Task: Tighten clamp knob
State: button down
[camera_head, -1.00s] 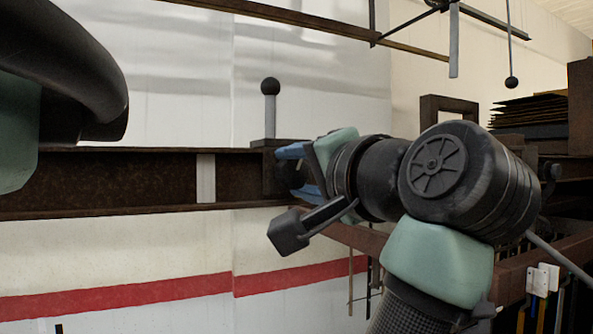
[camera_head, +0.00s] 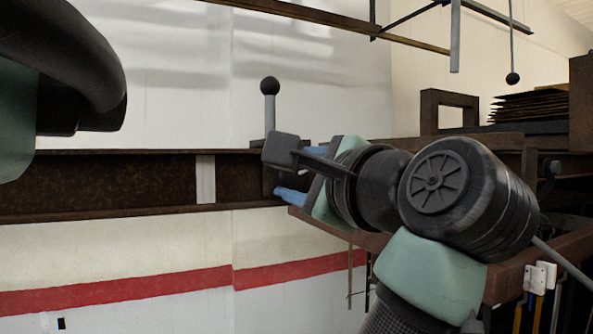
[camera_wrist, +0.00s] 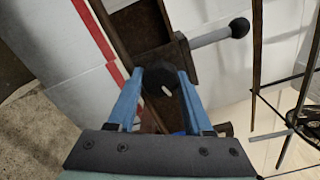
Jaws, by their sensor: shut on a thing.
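A round black clamp knob (camera_wrist: 160,84) with a short white mark sits between my blue fingers in the wrist view. My gripper (camera_wrist: 158,76) is shut on it, one finger on each side. In the head view my gripper (camera_head: 284,172) reaches the clamp from the right, and the dark part of my wrist hides most of the knob. The clamp body (camera_wrist: 180,62) is a dark brown block on the rusty rail (camera_head: 110,180). A grey lever with a black ball (camera_head: 270,86) stands upright from the clamp; it also shows in the wrist view (camera_wrist: 238,28).
A pale strip (camera_head: 205,180) crosses the rail left of the clamp. A brown rack with a stack of flat sheets (camera_head: 532,105) stands at the right. A rod with a black ball (camera_head: 512,78) hangs at upper right. The wall behind is white with a red stripe.

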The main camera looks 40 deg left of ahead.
jog(key=shift+m, duration=0.6)
jog(key=shift+c, duration=1.5)
grip_release()
jog(key=shift+d, duration=0.15)
jog(key=b+v, duration=0.5)
jog(key=v, duration=0.7)
jog(key=shift+s+d+b, duration=0.2)
jog(key=shift+d+b, duration=0.1)
jog(key=shift+d, duration=0.05)
jog(key=shift+f, duration=0.1)
